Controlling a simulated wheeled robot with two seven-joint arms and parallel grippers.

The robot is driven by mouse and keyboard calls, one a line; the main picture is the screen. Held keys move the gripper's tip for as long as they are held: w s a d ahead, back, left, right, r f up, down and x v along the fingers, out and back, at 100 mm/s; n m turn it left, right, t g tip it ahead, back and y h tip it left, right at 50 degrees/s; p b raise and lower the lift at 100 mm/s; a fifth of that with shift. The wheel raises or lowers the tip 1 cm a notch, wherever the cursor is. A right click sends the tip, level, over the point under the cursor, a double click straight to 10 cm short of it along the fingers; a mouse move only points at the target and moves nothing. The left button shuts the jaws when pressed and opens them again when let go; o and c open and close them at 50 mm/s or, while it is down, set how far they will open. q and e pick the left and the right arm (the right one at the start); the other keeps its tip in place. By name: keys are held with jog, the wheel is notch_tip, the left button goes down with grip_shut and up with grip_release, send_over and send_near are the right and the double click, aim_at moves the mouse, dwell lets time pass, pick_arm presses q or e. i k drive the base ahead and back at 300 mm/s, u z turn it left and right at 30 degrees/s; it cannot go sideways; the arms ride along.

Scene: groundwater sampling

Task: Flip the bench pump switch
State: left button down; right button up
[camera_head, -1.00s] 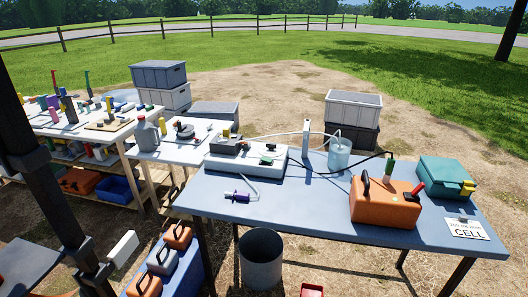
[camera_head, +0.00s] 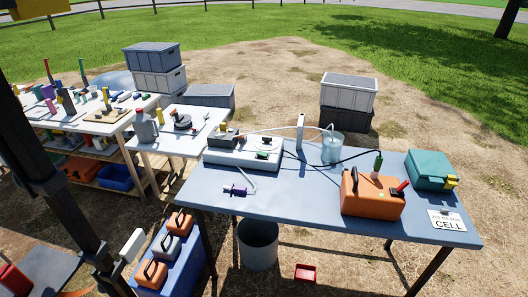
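The bench pump (camera_head: 238,153) is a low white-grey box at the back left of the blue table (camera_head: 310,192). A dark block sits on its left part, and small dark and green controls (camera_head: 264,149) show on its right part. They are too small to tell which is the switch or how it is set. Clear tubing runs from the pump to a clear beaker (camera_head: 332,147). A purple fitting (camera_head: 237,190) on a short tube lies in front of the pump. Neither of my grippers is in view.
An orange case (camera_head: 371,198), a teal case (camera_head: 430,170) and a CELL card (camera_head: 447,219) occupy the table's right side. A grey bucket (camera_head: 258,246) and red tray (camera_head: 305,272) are below. A dark post (camera_head: 50,190) stands at left. The table's front middle is clear.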

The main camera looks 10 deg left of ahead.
aim_at(260, 153)
jog(key=z, duration=0.5)
jog(key=i, duration=0.95)
jog(key=u, duration=0.35)
jog(key=i, duration=0.95)
jog(key=u, duration=0.85)
